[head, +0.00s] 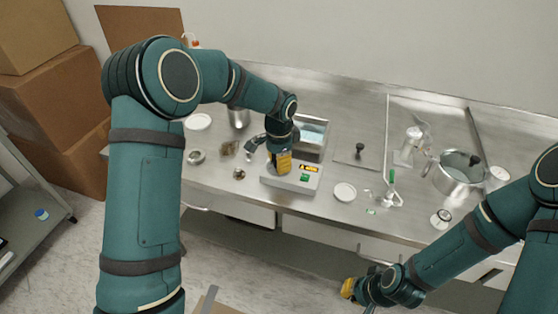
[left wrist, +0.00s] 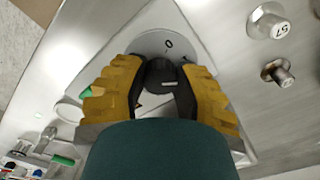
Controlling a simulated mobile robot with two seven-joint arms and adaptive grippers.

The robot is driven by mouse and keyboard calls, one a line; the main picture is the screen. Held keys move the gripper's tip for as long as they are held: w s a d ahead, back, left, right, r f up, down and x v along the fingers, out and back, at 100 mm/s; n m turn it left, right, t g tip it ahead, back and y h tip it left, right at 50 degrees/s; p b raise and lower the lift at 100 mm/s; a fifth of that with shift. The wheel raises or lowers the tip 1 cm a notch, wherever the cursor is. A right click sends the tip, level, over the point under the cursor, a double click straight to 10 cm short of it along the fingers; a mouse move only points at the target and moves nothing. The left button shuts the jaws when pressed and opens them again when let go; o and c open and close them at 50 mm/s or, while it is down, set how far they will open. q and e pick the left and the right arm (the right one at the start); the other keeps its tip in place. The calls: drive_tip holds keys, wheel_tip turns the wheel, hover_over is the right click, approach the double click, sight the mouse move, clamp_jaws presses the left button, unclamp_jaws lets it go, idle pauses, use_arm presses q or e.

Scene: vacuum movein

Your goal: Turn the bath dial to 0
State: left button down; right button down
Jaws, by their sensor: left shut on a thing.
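The bath (head: 311,133) is a metal basin with a grey control panel (head: 308,190) in front, on the steel bench. The panel has a lit yellow display (head: 309,168) and a green switch (head: 304,178). My left gripper (head: 279,163) is over the panel's left part and hides the dial in the head view. In the left wrist view the black dial (left wrist: 160,72) sits between the yellow fingers of my left gripper (left wrist: 160,85), which is shut on it. A "0" mark (left wrist: 168,43) shows beside the dial. My right gripper (head: 352,289) hangs low in front of the bench.
Several small weights (head: 239,174) stand left of the panel. A white dish (head: 345,192), a flask (head: 391,197) and a metal pot (head: 460,172) stand to the right. Cardboard boxes (head: 50,100) are stacked at the left.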

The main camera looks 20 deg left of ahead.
use_arm(q)
drive_tip(key=n, duration=0.3)
drive_tip(key=shift+n, duration=0.4)
drive_tip(key=n, duration=0.3)
drive_tip(key=shift+n+p, duration=0.3)
drive_tip(key=shift+p, duration=0.05)
drive_tip(key=n, duration=0.3)
drive_tip(key=shift+n+p, duration=0.3)
drive_tip(key=shift+n, duration=1.5)
drive_tip(key=shift+p, duration=0.3)
drive_tip(key=c, duration=0.6)
unclamp_jaws()
